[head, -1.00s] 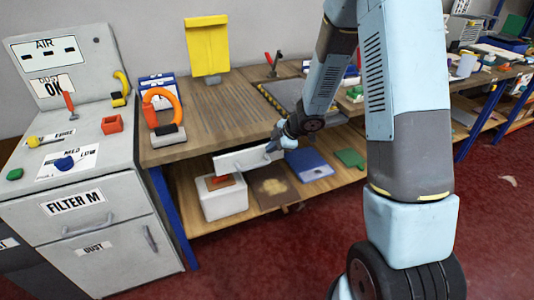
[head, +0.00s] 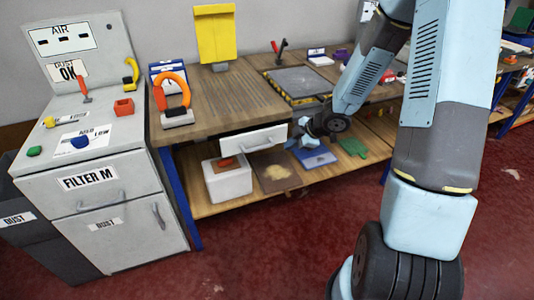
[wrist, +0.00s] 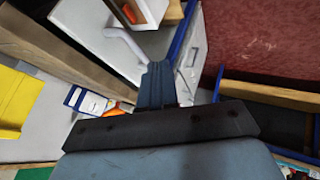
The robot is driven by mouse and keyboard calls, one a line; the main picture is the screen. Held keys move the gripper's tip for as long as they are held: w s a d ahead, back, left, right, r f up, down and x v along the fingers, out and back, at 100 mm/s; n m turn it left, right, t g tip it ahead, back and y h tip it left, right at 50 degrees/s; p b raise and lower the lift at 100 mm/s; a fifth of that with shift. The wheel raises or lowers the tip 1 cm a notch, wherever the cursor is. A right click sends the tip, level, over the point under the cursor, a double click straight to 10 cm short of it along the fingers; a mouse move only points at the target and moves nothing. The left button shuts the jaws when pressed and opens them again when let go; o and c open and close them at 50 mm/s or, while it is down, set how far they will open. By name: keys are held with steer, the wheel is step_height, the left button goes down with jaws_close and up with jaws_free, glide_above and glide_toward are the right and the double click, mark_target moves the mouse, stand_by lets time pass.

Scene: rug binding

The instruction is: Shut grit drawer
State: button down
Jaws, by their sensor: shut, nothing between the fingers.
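The grit drawer (head: 254,139) is a pale drawer front with a bar handle, hung under the wooden bench top. In the head view its front sits close below the bench edge. I cannot tell whether it is fully flush. In the wrist view the drawer front (wrist: 88,28) shows at the upper left, with its pale bent handle (wrist: 122,42). My gripper (head: 291,143) is at the right end of the drawer front. In the wrist view my gripper (wrist: 158,68) has its blue fingers together and empty, beside the handle. Whether they touch the drawer is unclear.
On the lower shelf are a white box (head: 228,184), a brown mat (head: 276,180), a blue item (head: 313,158) and a green item (head: 352,147). An orange clamp (head: 185,90) stands on the bench. A grey filter cabinet (head: 85,195) stands left. The red floor in front is clear.

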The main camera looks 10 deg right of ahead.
steer(key=w+a+f, duration=0.6)
steer(key=f, duration=0.1)
steer(key=shift+w+a, duration=0.3)
steer(key=shift+w, duration=0.05)
stand_by(0.5)
